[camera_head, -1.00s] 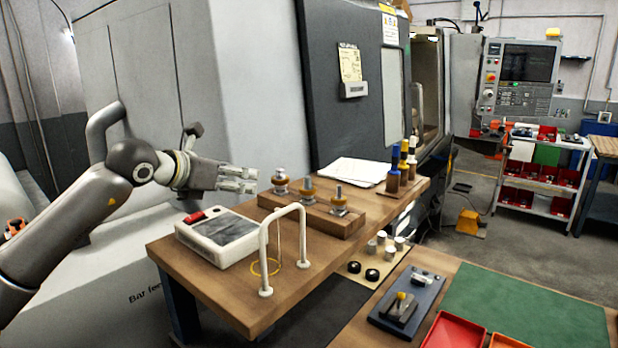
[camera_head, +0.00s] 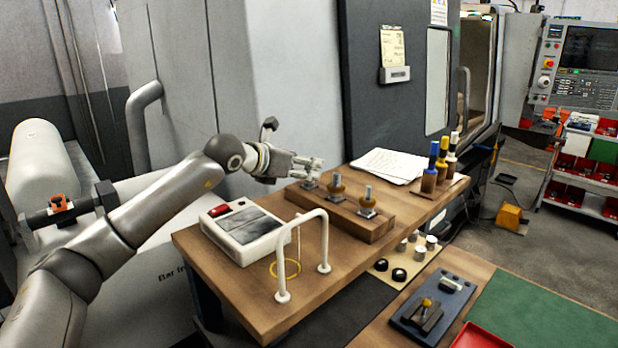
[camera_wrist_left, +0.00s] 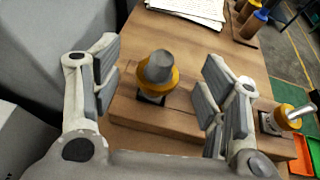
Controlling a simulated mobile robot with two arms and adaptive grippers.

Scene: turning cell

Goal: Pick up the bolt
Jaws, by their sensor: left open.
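Three bolt-like pieces with dark square bases stand upright in a row on a wooden block. In the head view they are the left one (camera_head: 310,184), the middle one (camera_head: 337,190) and the right one (camera_head: 368,201). My left gripper (camera_head: 314,167) is at the left piece and partly hides it. In the left wrist view, a piece with a grey rounded top and yellow collar (camera_wrist_left: 158,70) appears between the spread fingers of my left gripper (camera_wrist_left: 160,88). Neither finger visibly touches it. Another yellow-collared piece (camera_wrist_left: 272,122) is right of the fingers. My right gripper is not in view.
The wooden block (camera_head: 340,216) stands on a wooden table (camera_head: 350,257). A white device with a dark screen (camera_head: 243,233) and a white arch handle (camera_head: 301,222) stand in front.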

